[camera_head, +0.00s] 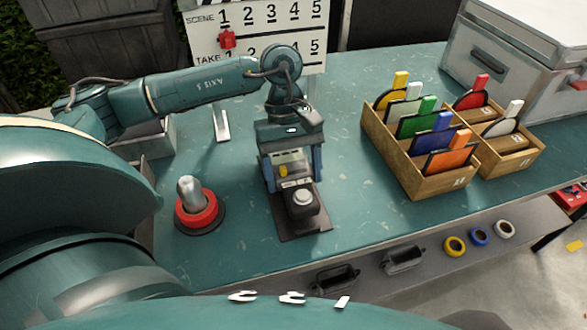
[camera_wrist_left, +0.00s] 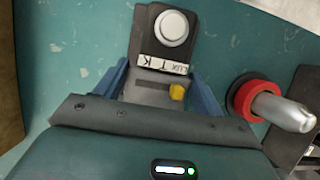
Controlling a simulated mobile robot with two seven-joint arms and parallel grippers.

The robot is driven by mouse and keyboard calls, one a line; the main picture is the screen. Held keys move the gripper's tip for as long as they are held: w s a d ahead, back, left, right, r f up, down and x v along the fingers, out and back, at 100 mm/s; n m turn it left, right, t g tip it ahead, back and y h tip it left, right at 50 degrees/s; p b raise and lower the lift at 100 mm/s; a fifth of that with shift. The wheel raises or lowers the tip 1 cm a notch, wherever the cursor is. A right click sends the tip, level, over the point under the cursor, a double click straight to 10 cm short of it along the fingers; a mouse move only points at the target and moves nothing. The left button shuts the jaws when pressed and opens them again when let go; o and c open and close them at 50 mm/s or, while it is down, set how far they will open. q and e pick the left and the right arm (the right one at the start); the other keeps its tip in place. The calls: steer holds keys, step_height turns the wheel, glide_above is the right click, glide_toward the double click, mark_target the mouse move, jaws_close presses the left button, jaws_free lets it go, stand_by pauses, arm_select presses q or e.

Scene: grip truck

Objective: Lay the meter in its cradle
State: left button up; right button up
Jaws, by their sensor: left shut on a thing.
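The meter (camera_head: 303,203) is a dark device with a white dome, a pale label and a yellow button. It also shows in the left wrist view (camera_wrist_left: 160,48), dome away from my wrist. My left gripper (camera_head: 292,182) points down with its blue fingers on either side of the meter's body, shut on it. In the left wrist view the gripper (camera_wrist_left: 158,95) has one finger along each side. A dark flat base (camera_head: 318,221), which looks like the cradle, shows under and around the meter. I cannot tell whether the meter touches it. My right gripper is not in view.
A red ring with a silver knob (camera_head: 197,207) stands left of the meter. Wooden boxes of coloured cards (camera_head: 408,168) stand to the right, a metal case (camera_head: 497,54) behind them. A scene board (camera_head: 263,35) stands at the back. The teal bench (camera_head: 350,205) is clear between meter and boxes.

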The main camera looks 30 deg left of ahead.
arm_select(q)
steer(key=shift+r, duration=0.1)
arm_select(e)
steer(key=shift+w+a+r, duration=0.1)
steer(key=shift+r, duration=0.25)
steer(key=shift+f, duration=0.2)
arm_select(q)
steer(key=shift+b, duration=0.3)
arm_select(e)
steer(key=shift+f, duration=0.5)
arm_select(q)
steer(key=shift+b, duration=0.35)
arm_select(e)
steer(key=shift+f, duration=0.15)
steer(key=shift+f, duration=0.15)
arm_select(q)
steer(key=shift+f+b, duration=0.55)
steer(key=shift+b, duration=0.15)
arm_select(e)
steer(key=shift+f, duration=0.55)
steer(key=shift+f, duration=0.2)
arm_select(q)
steer(key=shift+f, duration=0.2)
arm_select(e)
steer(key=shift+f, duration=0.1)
